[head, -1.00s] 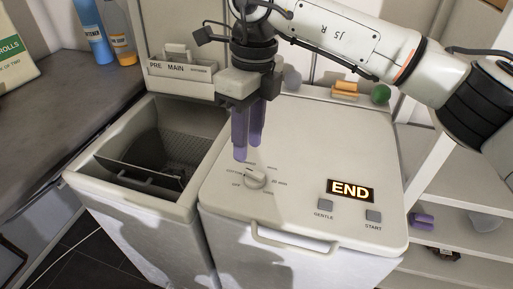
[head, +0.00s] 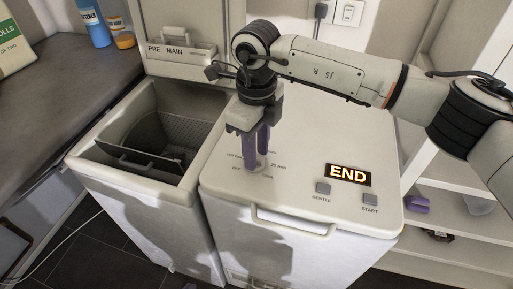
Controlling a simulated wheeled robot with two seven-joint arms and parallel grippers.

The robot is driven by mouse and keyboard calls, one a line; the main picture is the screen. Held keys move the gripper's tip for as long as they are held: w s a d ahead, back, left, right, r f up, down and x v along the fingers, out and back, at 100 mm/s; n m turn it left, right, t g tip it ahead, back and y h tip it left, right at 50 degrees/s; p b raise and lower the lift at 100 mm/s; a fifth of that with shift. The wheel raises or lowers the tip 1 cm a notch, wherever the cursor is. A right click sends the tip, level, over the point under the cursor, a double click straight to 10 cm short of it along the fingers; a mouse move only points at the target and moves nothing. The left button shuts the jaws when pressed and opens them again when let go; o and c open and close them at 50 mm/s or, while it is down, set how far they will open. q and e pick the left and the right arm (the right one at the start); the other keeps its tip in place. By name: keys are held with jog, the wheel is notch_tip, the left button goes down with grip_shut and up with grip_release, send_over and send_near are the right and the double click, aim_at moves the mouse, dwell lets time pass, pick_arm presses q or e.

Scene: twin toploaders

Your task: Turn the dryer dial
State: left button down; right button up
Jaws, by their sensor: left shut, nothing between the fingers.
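The dryer dial (head: 258,166) is a small pale knob with printed marks around it, on the front left of the dryer's top panel (head: 300,140). My right gripper (head: 257,160) comes down from above on the arm entering from the right. Its two purple fingers stand apart at the dial, one on either side of it as far as I can see. They partly hide the knob, and I cannot tell whether they press on it. The dryer's display (head: 348,175) reads END. My left gripper is not in view.
Left of the dryer is the open washer tub (head: 150,140) with its raised lid. GENTLE (head: 323,188) and START (head: 370,200) buttons sit under the display. A handle bar (head: 290,222) runs along the dryer's front edge. Shelves (head: 460,205) stand to the right.

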grip_shut()
jog(key=shift+w+f+n+b, duration=0.1)
jog(key=shift+f+n+b, duration=0.05)
jog(key=shift+n+b, duration=1.7)
jog(key=shift+n, duration=0.35)
jog(key=shift+n+b, duration=0.4)
jog(key=shift+n, duration=0.5)
jog(key=n, duration=0.2)
jog(key=shift+w+n+b, duration=0.1)
jog(key=shift+n+b, duration=0.2)
jog(key=shift+b, duration=0.1)
jog(key=shift+n, duration=0.5)
